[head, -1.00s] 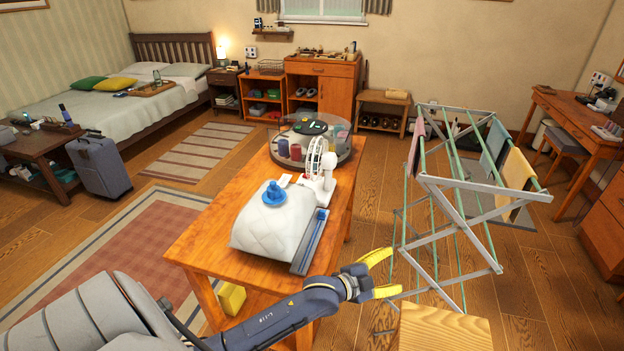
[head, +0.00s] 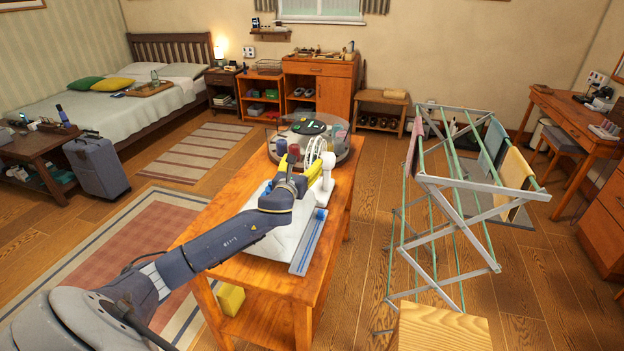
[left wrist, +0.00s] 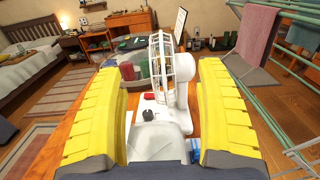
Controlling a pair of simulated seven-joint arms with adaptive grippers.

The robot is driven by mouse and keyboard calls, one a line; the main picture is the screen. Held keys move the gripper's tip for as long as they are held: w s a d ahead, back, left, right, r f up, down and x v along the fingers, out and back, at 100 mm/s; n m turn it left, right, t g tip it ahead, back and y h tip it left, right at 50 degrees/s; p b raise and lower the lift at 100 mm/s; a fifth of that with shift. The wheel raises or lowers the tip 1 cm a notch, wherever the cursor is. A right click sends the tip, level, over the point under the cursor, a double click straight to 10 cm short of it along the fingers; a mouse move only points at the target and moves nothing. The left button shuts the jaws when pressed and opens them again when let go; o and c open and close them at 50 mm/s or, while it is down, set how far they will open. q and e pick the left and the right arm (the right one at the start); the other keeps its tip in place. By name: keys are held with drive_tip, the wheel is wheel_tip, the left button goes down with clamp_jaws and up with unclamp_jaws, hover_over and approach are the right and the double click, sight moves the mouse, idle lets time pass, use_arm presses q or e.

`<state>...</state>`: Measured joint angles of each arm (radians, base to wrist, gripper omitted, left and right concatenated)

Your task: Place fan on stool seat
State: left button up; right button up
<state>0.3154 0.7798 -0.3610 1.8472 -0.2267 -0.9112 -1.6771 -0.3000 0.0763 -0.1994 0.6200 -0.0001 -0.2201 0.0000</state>
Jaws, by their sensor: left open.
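The white fan (head: 324,176) stands on the wooden table (head: 333,217), with its round cage and base upright. In the left wrist view the fan (left wrist: 163,75) stands between the two yellow fingers of my left gripper (left wrist: 163,115), with a gap on each side. In the head view my left gripper (head: 303,172) is at the fan's near left side, open and partly hiding it. A wooden stool seat (head: 440,328) shows at the bottom right edge, apart from the table and bare where it shows. My right gripper is not in view.
A white quilted item (head: 272,243) and a blue-grey flat strip (head: 308,243) lie nearer on the table. A clear round organizer (head: 345,150) stands behind the fan. A drying rack (head: 455,185) with cloths stands right of the table, just behind the stool.

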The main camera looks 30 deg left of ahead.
sight(313, 149)
use_arm(q)
drive_tip(key=x, duration=1)
drive_tip(key=shift+w, duration=0.25)
drive_tip(key=shift+x, duration=2.6)
drive_tip(key=shift+a+r, duration=0.1)
drive_tip(key=shift+c, duration=0.3)
clamp_jaws()
drive_tip(key=shift+r, duration=0.2)
